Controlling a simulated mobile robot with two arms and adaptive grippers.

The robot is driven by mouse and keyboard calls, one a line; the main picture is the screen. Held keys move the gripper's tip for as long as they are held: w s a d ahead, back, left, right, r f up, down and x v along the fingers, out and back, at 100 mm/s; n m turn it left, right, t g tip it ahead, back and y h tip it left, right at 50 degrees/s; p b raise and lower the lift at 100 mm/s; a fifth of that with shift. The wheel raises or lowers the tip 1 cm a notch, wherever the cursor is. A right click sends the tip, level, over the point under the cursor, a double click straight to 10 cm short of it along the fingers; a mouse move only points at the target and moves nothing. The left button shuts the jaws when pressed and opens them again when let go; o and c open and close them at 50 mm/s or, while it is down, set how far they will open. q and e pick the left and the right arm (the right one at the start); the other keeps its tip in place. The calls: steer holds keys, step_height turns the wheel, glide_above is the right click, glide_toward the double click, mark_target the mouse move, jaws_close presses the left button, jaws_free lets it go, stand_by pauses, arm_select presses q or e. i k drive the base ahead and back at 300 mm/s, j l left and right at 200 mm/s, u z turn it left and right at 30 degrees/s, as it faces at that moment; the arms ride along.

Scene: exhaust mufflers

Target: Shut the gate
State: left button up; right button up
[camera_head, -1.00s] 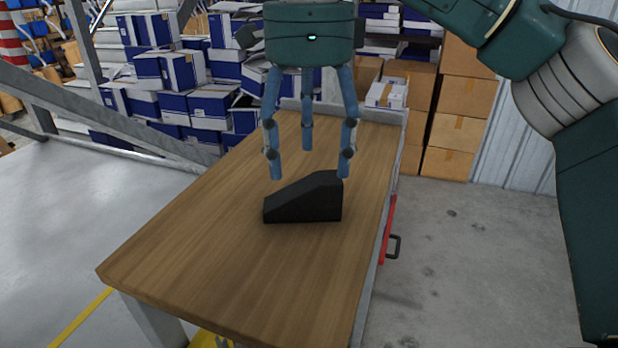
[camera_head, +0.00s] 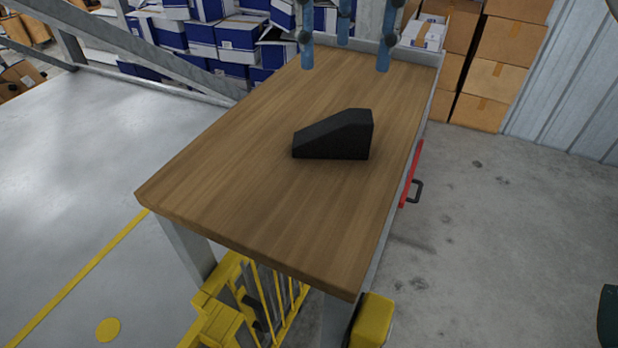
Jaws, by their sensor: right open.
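A yellow barred structure (camera_head: 283,296), which may be the gate, shows at the bottom of the view below the near end of the wooden table. Its lower part is cut off by the picture edge, and the tabletop hides its upper part, so I cannot tell whether it stands open or shut. My right gripper (camera_head: 344,60) is at the top of the view over the far end of the table, with its blue fingers spread and nothing between them. It is far from the yellow bars. My left gripper is out of view.
A black wedge-shaped block (camera_head: 338,136) lies on the wooden table (camera_head: 240,195). A red drawer front with a dark handle (camera_head: 414,191) sticks out on the table's right side. Boxes (camera_head: 495,80) are stacked behind.

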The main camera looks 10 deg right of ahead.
mark_target(222, 322)
steer(key=k+l, duration=0.15)
steer(key=k, duration=0.35)
steer(key=k+l, duration=0.15)
steer(key=k, duration=0.35)
